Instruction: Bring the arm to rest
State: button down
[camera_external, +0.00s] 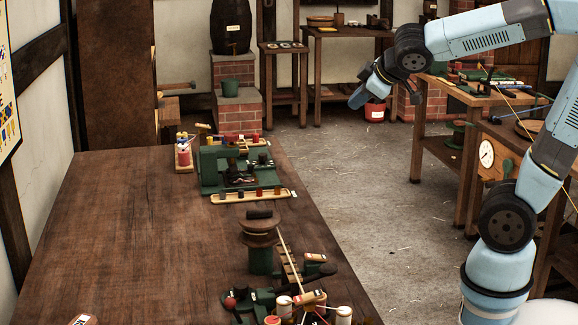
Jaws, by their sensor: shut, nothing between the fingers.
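My arm rises from the lower right, bends up to the top right corner and reaches back to the left. My gripper (357,97) is at its end, tipped downward in the air over the floor, right of the long wooden table (120,230). It looks shut and holds nothing. It appears apart from everything around it. A red bucket (375,111) shows just below and beside it in the picture; the depth between them is hard to tell.
The table carries a green machine (222,168), a green spool stand (260,240) and several tools at the front. A side bench (450,150) and a dial box (495,158) stand near my arm. The grey floor (345,190) between is clear.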

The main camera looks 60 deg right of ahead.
jog(key=s+d+f+m+g+y, duration=0.1)
jog(key=s+m, duration=0.1)
jog(key=s, duration=0.6)
jog(key=s+f+m+g+y, duration=0.1)
jog(key=s+f+m+g, duration=0.1)
jog(key=s, duration=0.5)
jog(key=shift+s+d+m+y, duration=0.3)
jog(key=shift+s+d, duration=0.05)
